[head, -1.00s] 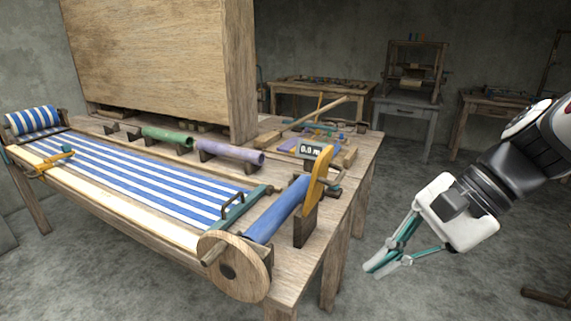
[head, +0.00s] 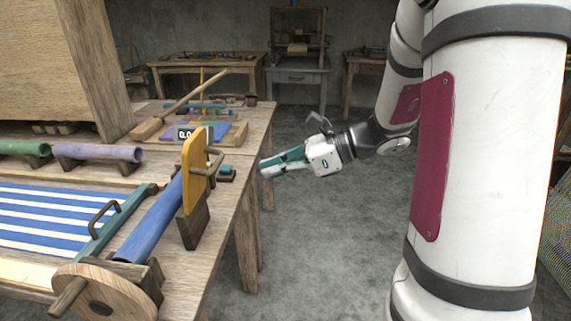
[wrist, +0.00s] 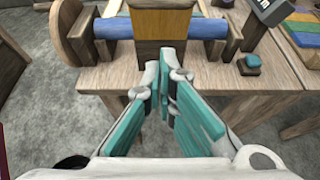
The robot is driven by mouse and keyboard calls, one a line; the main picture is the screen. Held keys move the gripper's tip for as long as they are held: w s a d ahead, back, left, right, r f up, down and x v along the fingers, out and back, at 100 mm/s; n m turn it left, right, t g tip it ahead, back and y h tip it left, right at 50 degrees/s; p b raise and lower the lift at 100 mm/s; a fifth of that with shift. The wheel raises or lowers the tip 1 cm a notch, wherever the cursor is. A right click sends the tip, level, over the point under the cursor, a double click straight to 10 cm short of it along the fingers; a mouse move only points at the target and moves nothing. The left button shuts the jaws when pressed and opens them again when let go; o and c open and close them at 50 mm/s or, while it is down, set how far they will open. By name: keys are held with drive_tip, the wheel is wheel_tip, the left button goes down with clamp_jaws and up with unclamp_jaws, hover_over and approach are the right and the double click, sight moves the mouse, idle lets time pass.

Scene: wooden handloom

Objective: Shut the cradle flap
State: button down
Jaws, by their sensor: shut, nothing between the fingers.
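The yellow-orange cradle flap (head: 194,160) stands upright, slightly tilted, at the near right end of the loom. It is above a wooden cradle block (head: 194,228), beside the blue roller (head: 150,218). The flap also shows at the top of the wrist view (wrist: 160,24), cut off by the frame, with the blue roller (wrist: 205,27) behind it. My gripper (head: 264,168) is shut and empty, pointing left at the table's right edge, apart from the flap. In the wrist view its teal fingers (wrist: 166,72) are together just short of the block.
A round wooden wheel (head: 105,292) is at the loom's near corner. A small dark block with a teal top (head: 227,172) lies near the table edge. A display (head: 186,133) and coloured pieces stand farther back. The floor right of the table (head: 310,240) is clear.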

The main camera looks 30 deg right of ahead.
sight(206, 172)
drive_tip(key=w+a, duration=0.4)
drive_tip(key=a, duration=0.2)
drive_tip(key=shift+w, duration=0.2)
drive_tip(key=shift+a, duration=0.1)
drive_tip(key=shift+w+a+r+p, duration=0.15)
drive_tip(key=shift+a+r+p, duration=0.1)
drive_tip(key=shift+p, duration=0.45)
